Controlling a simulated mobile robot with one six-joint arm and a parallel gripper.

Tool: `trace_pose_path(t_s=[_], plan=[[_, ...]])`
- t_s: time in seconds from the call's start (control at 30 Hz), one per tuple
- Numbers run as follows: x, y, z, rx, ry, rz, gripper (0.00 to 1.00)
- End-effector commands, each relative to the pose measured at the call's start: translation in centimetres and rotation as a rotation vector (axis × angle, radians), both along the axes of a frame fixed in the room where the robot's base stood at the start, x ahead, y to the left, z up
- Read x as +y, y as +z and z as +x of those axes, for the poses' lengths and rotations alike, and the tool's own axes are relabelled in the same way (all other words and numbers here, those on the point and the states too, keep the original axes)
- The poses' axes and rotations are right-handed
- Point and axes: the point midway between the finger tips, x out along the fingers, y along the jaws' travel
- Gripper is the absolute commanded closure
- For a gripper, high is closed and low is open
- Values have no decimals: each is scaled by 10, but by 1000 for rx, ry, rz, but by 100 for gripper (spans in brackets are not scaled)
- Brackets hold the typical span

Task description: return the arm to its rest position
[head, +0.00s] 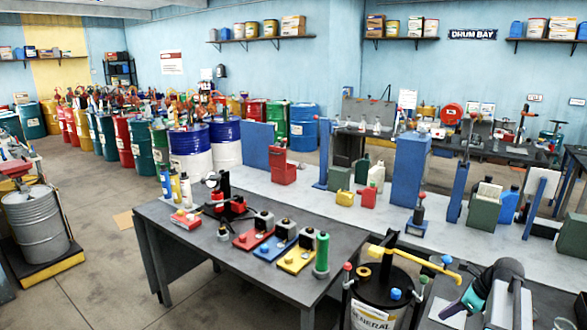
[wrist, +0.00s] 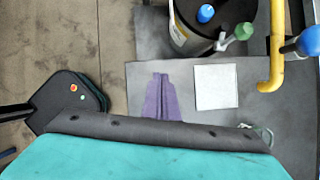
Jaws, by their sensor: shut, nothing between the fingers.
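My gripper (head: 448,312) is at the bottom right of the head view, on the end of the dark grey and teal arm. Its purple fingers are together and empty. In the wrist view the gripper (wrist: 160,78) points up the picture, over a grey surface. A white square sheet (wrist: 216,87) lies just right of the fingers there. The dark drum (head: 384,298) with a GENERAL label stands left of the gripper in the head view; it also shows at the top of the wrist view (wrist: 190,38). The lower arm is cut off by the picture edge.
A yellow bar (head: 428,262) reaches over the drum towards my arm. The same yellow pipe (wrist: 276,50), a blue knob (wrist: 308,42) and a green fitting (wrist: 241,32) show in the wrist view. A dark table (head: 180,250) with red, blue and yellow blocks stands left of the drum.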

Motion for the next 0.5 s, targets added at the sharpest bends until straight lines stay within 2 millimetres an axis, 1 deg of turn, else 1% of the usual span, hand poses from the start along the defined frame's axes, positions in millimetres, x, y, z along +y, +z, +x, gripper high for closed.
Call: trace_pose_path(t_s=[0.03,0.23,0.5], plan=[[14,-7,1,-2,51,-18,100],[72,-42,7,-20,348,-131,100],[150,-87,4,-52,793,-273,100]])
